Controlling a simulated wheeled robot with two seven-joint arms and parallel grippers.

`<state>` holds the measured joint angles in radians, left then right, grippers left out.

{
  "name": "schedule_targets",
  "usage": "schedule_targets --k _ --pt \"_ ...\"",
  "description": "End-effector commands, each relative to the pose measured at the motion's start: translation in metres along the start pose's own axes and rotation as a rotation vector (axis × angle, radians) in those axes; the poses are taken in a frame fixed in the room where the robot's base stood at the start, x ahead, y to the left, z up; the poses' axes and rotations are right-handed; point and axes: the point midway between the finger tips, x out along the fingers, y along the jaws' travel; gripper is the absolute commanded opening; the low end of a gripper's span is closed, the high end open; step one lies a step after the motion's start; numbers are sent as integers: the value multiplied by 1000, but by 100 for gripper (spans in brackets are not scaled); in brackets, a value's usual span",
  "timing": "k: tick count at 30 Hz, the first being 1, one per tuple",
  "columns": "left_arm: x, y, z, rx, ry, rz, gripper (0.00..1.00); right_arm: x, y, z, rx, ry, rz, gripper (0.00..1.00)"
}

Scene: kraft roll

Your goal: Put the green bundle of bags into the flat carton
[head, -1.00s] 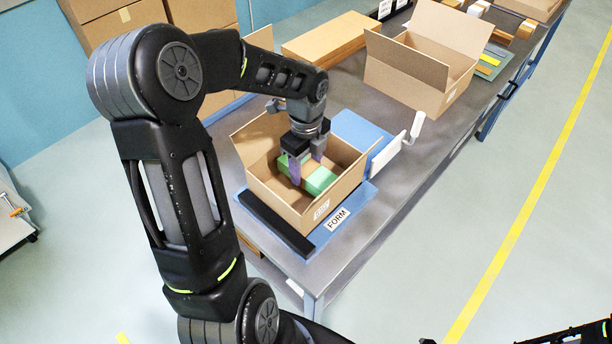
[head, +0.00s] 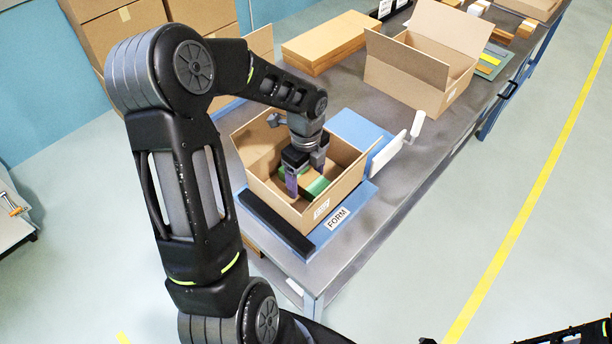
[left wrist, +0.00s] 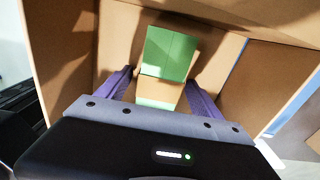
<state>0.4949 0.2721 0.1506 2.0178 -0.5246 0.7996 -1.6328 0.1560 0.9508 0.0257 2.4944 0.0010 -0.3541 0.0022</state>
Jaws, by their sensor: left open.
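The green bundle of bags (head: 318,187) lies inside the open brown carton (head: 342,194), low down near its floor, partly hidden by my left gripper. In the left wrist view the bundle (left wrist: 169,53) shows green at both ends with a brown band across its middle. My left gripper (head: 304,190) reaches down into the carton. Its purple fingers stand open, one on each side of the bundle; I cannot tell whether they touch it. The carton is upright with its flaps spread, on the blue mat marked FORM (head: 358,203). My right gripper is not in view.
A black bar (head: 275,224) lies along the carton's near left side. A white upright piece (head: 387,153) stands at its right. A second open carton (head: 408,72) and flat brown boxes (head: 328,42) are farther back. The grey table (head: 425,160) is clear to the right.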

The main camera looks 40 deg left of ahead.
Motion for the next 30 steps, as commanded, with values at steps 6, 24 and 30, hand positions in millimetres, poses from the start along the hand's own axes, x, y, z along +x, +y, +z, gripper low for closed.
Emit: schedule_targets --k 6,24,30 --pt "-2 0 0 0 0 0 76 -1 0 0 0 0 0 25" --pt "-95 -1 0 -1 -2 -5 76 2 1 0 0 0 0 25" --pt "-119 -1 0 0 0 -2 76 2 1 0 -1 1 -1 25"
